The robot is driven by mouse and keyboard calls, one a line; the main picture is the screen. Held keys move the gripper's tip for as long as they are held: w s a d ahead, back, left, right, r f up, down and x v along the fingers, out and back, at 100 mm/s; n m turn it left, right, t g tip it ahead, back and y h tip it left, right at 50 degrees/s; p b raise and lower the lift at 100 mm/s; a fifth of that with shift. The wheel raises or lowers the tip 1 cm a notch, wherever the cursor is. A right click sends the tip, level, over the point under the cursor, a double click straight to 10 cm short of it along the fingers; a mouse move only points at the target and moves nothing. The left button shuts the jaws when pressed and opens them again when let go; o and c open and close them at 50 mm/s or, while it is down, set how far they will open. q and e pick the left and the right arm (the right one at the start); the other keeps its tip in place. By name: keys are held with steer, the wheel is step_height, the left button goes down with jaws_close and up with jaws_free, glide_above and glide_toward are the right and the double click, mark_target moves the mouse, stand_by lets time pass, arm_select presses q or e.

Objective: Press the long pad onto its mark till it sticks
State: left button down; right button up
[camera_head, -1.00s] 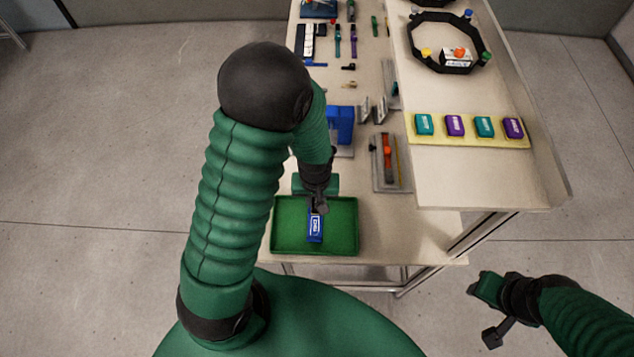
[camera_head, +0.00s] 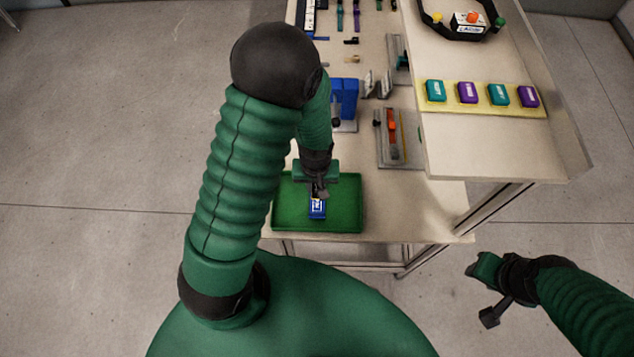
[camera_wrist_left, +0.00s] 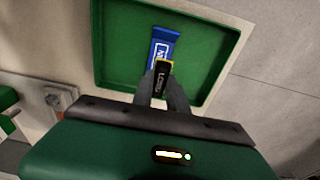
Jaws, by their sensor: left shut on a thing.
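The long pad (camera_wrist_left: 163,79) is a small dark piece with a yellow end and pale lettering. My left gripper (camera_wrist_left: 160,85) is shut on it; in the head view this gripper (camera_head: 318,194) is over the green tray. A blue piece (camera_wrist_left: 162,48) with a white outlined mark and lettering lies in the tray. It also shows in the head view (camera_head: 317,211), just below the fingertips. The pad overlaps the near part of the mark in the wrist view; whether they touch I cannot tell. My right gripper (camera_head: 490,317) hangs away from the table, its jaws unclear.
The green tray (camera_head: 346,221) has a low rim and stands at the table's near edge. Behind it are a blue stand (camera_head: 343,97) and a grey tool tray (camera_head: 390,160). A raised shelf at right holds a yellow strip (camera_head: 483,105) with teal and purple pieces.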

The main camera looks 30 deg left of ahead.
arm_select(q)
steer(key=b, duration=0.4)
glide_above(317, 202)
steer(key=f, duration=0.6)
steer(key=shift+d+f, duration=0.25)
steer(key=shift+a+f+b, duration=0.25)
steer(key=shift+f+b, duration=0.4)
steer(key=shift+f, duration=0.2)
steer(key=shift+d, duration=0.1)
steer(key=shift+f, duration=0.15)
steer(key=c, duration=1.2)
jaws_free()
steer(key=shift+c, duration=0.2)
